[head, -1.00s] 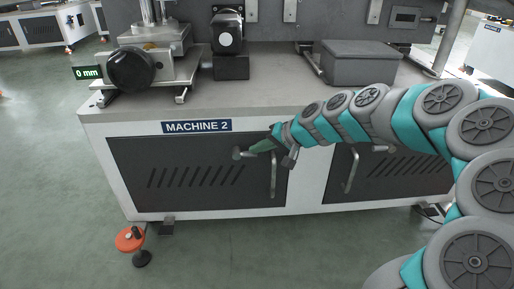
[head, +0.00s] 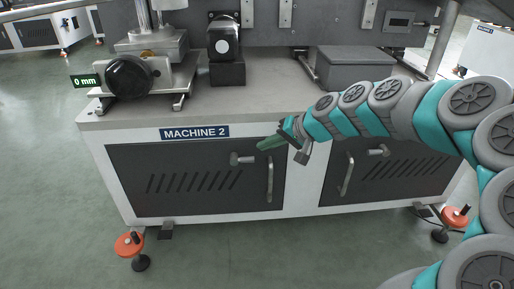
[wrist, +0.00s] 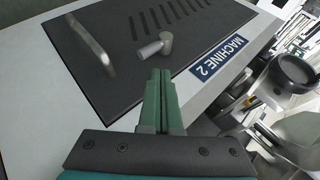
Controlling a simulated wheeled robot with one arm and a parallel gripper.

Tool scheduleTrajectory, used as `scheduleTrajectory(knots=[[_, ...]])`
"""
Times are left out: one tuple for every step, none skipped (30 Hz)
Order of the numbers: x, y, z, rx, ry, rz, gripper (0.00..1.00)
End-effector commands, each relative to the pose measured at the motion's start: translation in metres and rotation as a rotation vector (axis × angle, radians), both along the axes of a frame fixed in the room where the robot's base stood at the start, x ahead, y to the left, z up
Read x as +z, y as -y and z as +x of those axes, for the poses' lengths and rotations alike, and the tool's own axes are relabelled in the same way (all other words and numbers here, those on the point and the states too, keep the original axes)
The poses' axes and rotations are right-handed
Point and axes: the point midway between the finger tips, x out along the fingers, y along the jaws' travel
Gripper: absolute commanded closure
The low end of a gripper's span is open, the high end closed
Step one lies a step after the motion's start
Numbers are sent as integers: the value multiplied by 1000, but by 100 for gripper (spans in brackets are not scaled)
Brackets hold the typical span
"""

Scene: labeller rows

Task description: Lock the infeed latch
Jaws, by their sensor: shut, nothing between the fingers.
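A grey lever latch (head: 242,158) sits on the dark left door (head: 190,200) under the MACHINE 2 label. Its lever lies about level. It also shows in the wrist view (wrist: 150,50), just beyond my fingertips. A similar latch (head: 378,152) sits on the right door, also about level. Neither has a visible infeed label. My gripper (head: 261,146) is shut and empty, its green fingers pointing left in the head view, up and right of the left latch. In the wrist view my gripper (wrist: 161,73) is in front of the door, with a gap between fingertips and latch.
The left door has a bar handle (head: 270,180), the right door another (head: 346,176). Above is the machine's grey top (head: 275,95), with a 0 mm display (head: 86,80) and dark knob (head: 128,75). Orange handwheels (head: 129,243) stand by the feet. Floor in front is clear.

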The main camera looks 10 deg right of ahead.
Motion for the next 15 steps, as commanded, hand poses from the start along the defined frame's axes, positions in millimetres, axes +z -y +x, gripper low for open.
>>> scheduleTrajectory(knots=[[5, 10, -5, -3, 1, 1, 100], [8, 16, -8, -5, 2, 0, 100], [11, 22, -12, -4, 3, -1, 100], [13, 27, -14, -5, 3, -1, 100], [15, 31, -17, -5, 3, 1, 100], [17, 35, -21, -3, 3, 1, 100], [19, 39, -23, -2, 2, 1, 100], [20, 42, -25, -2, 2, 1, 100], [22, 45, -27, -2, 2, 2, 100], [23, 47, -29, -2, 4, 2, 100], [24, 49, -30, -2, 4, 2, 100], [25, 52, -31, -2, 3, 1, 100], [25, 53, -32, -2, 4, 0, 100], [26, 54, -33, -1, 3, 0, 100], [26, 54, -33, -1, 3, 1, 100]])
